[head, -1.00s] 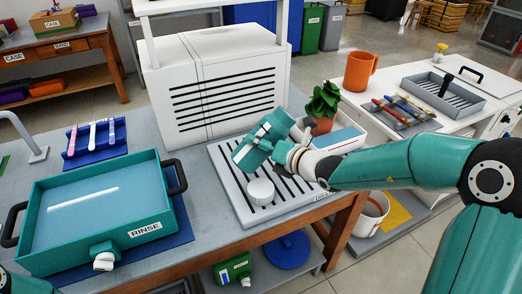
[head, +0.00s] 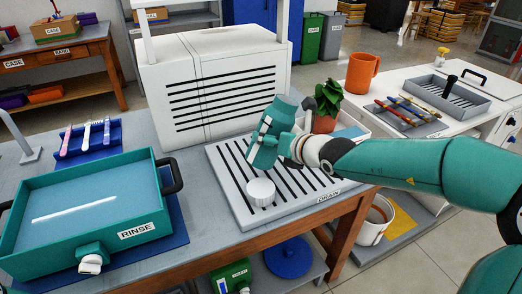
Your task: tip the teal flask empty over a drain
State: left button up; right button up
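The teal flask (head: 284,110) is tilted above the drain, a white slotted tray (head: 226,178) labelled DRAIN on the bench. My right gripper (head: 266,128) is shut around the flask's middle, with pale fingers across it. My wrist and the matching teal colours hide part of the flask, so I cannot make out its mouth clearly. No liquid shows coming out. A white round knob-like piece (head: 261,191) sits on the drain's slats below the flask. My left gripper is out of view.
A teal tub (head: 150,232) labelled RINSE stands at the left. A white vented box (head: 215,85) stands behind the drain. A potted plant (head: 327,103) is close behind my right gripper. An orange mug (head: 362,74) is on the side counter.

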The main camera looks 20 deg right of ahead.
jog(key=shift+r, duration=0.1)
jog(key=d+f+n+h+b, duration=0.1)
jog(key=d+n+b, duration=0.1)
jog(key=b, duration=0.3)
jog(key=shift+f, duration=0.2)
jog(key=shift+w+d+r+h+b, duration=0.1)
jog(key=shift+d+r+h+b, duration=0.05)
jog(key=shift+d+h+b, duration=0.45)
jog(key=shift+r+n, duration=0.15)
jog(key=shift+n, duration=0.15)
jog(key=shift+d+f+b, duration=0.2)
jog(key=shift+d+b, duration=0.1)
jog(key=shift+b, duration=0.3)
jog(key=shift+r, duration=0.1)
jog(key=shift+n, duration=0.3)
